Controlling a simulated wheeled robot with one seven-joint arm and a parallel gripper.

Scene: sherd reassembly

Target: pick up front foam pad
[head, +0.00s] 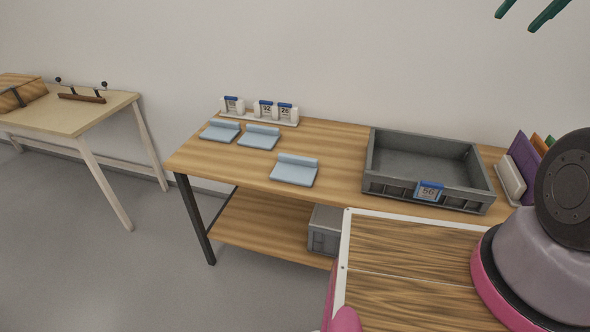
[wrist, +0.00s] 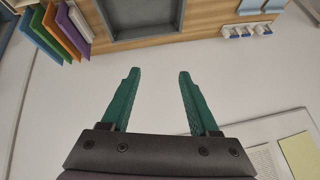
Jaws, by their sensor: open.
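Light blue foam pads lie on the wooden table. The front foam pad (head: 295,170) lies nearest its front edge, left of the grey tray. Two similar pads, a middle one (head: 259,137) and a left one (head: 219,130), lie behind it to the left. Each has a raised strip along its back edge. My gripper (wrist: 157,75) is open and empty, with green fingers apart. Its fingertips also show at the top right of the head view (head: 527,12), high above the table and far from the pads.
A grey tray (head: 376,155) with a label reading 56 stands on the table. Numbered white blocks (head: 265,109) stand at the back left. Coloured upright panels (head: 522,155) stand at the right. A grey bin (head: 325,229) sits on the lower shelf. A second table (head: 92,110) is at the left.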

